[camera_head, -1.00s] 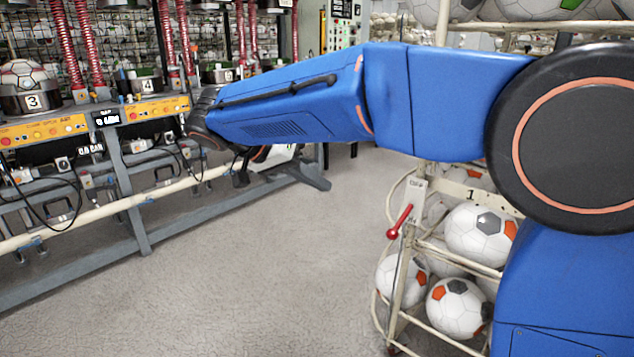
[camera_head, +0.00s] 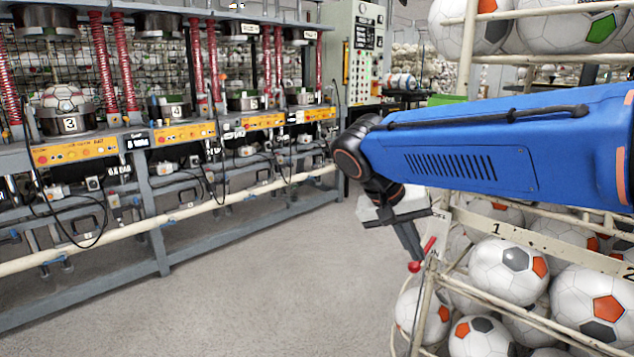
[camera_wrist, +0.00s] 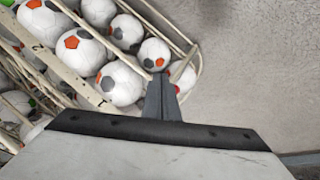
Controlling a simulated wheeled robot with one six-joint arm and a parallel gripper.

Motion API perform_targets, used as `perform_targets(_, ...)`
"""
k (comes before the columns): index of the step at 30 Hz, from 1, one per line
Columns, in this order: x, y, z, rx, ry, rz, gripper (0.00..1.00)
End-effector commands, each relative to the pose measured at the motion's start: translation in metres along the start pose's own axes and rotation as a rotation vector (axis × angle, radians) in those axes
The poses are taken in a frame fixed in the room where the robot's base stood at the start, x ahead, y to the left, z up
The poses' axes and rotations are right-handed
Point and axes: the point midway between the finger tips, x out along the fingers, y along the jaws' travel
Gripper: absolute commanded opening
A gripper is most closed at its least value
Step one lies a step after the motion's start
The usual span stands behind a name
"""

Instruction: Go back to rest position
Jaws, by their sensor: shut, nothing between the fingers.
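My gripper (camera_head: 408,240) hangs at the end of my blue arm, pointing down beside the front corner of the ball rack (camera_head: 535,236). Its narrow dark fingers are together with nothing between them. In the wrist view the shut fingers (camera_wrist: 162,92) show in front of the rack's end, with the grey floor (camera_wrist: 250,70) to the right. From these views I cannot tell the exact gap between the fingers and the rack.
The rack holds several soccer balls (camera_head: 508,271) on its shelves, and a red-knobbed lever (camera_head: 415,266) sticks out at its corner. The press line (camera_head: 165,137) runs along the left, with a ball (camera_head: 63,97) in press 3. The floor (camera_head: 270,290) between them is clear.

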Motion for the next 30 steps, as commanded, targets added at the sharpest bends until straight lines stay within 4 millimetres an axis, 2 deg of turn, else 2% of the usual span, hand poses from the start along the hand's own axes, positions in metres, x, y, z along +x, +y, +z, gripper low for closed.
perform_targets(1,0.009,0.014,0.009,-0.012,-0.014,-0.029,0.0)
perform_targets(3,0.021,0.027,0.021,-0.041,-0.03,-0.076,0.0)
perform_targets(12,0.066,0.069,0.082,-0.138,-0.039,-0.274,0.0)
perform_targets(18,0.091,0.083,0.123,-0.181,0.011,-0.393,0.0)
perform_targets(24,0.113,0.088,0.159,-0.205,0.091,-0.483,0.0)
perform_targets(30,0.125,0.088,0.178,-0.216,0.152,-0.525,0.0)
